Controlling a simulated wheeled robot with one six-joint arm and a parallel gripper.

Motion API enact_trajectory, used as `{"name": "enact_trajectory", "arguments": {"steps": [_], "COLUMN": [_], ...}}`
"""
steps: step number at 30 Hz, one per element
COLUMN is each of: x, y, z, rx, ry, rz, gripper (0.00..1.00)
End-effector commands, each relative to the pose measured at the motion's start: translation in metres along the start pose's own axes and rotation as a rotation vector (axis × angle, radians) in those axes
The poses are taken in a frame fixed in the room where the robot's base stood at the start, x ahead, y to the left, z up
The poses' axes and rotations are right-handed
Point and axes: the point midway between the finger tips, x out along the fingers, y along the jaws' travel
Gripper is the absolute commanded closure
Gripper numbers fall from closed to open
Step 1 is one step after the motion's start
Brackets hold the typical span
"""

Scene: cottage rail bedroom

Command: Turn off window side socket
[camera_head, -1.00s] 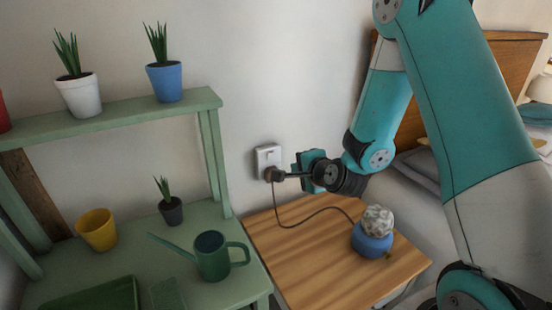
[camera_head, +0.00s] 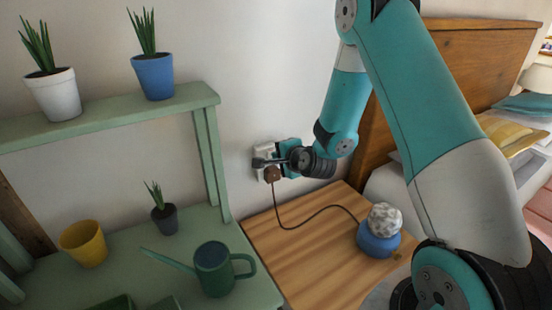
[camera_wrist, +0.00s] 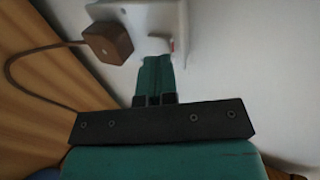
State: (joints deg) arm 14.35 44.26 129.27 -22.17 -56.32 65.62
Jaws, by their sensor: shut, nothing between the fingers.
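The white wall socket (camera_head: 260,151) is on the wall above the wooden bedside table; its plate also shows at the top of the wrist view (camera_wrist: 178,12). A brown plug (camera_head: 272,174) sits in it, and the plug shows at the left in the wrist view (camera_wrist: 107,42). A white switch (camera_wrist: 156,46) with a small red mark beside it is just beyond my fingertips, partly hidden by them. My gripper (camera_head: 261,163) is shut and empty, its tip at the socket face beside the plug. I cannot tell whether the tip touches the switch.
A dark cord runs from the plug to a blue-based lamp (camera_head: 379,237) with a pale knobbly globe on the wooden table (camera_head: 290,255). A green shelf unit (camera_head: 213,145) with pots and a watering can (camera_head: 213,268) stands at left. A bed with pillows is at right.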

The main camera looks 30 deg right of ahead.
Motion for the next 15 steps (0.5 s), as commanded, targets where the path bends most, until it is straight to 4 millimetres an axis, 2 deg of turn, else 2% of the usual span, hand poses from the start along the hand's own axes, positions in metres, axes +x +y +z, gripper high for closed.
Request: {"name": "enact_trajectory", "arguments": {"steps": [15], "x": [0.006], "y": [-0.005], "z": [0.014], "rx": [-0.008], "ry": [-0.018], "rz": [0.0], "gripper": [1.0]}}
